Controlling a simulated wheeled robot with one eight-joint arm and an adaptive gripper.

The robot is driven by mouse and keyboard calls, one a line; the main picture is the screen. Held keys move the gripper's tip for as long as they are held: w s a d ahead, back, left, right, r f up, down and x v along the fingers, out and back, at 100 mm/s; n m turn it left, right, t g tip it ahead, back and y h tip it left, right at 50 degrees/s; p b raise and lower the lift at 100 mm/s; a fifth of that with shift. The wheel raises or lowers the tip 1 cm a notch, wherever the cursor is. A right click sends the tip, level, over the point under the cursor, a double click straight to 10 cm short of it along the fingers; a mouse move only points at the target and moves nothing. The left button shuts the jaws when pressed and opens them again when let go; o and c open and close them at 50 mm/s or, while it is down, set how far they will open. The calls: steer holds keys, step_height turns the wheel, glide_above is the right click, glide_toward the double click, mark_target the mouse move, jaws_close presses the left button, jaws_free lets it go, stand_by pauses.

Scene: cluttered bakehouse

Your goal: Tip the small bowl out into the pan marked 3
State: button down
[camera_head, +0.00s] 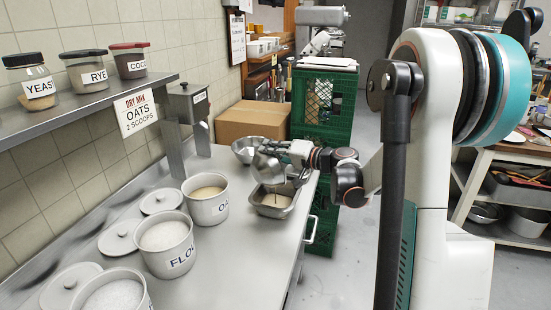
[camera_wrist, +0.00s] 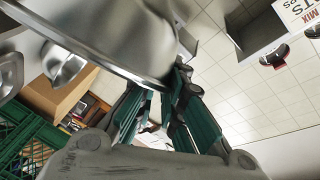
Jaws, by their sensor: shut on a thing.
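My gripper (camera_head: 286,151) is shut on the rim of a small metal bowl (camera_head: 267,168). The bowl is steeply tilted, above a rectangular metal pan (camera_head: 287,211) on the counter. Something pale tan shows inside the pan, with a thin dark line at its middle that I cannot make out. No number is readable on the pan. In the wrist view the shiny bowl (camera_wrist: 125,35) fills the top, and the green fingers of my gripper (camera_wrist: 166,88) meet its edge. The inside of the bowl is hidden.
A second metal bowl (camera_head: 243,151) stands just behind the pan. Green crates (camera_head: 322,105) and a cardboard box (camera_head: 250,121) are behind. The counter's front right is clear.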

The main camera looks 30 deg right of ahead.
mark_target(262, 155)
steer(key=a, duration=0.1)
steer(key=a+n+p, duration=0.1)
steer(key=a+n+h+p, duration=0.1)
steer(key=shift+s+r+g, duration=0.2)
steer(key=shift+r+g, duration=0.1)
steer(key=shift+r, duration=0.1)
steer(key=a+f+n+h+b, duration=0.1)
steer(key=a+f+n+h, duration=0.4)
steer(key=a+n, duration=0.3)
steer(key=shift+s+a+f+n+g+h, duration=0.3)
steer(key=shift+s+f+n+h, duration=0.15)
steer(key=shift+f+n, duration=0.35)
steer(key=shift+r, duration=0.1)
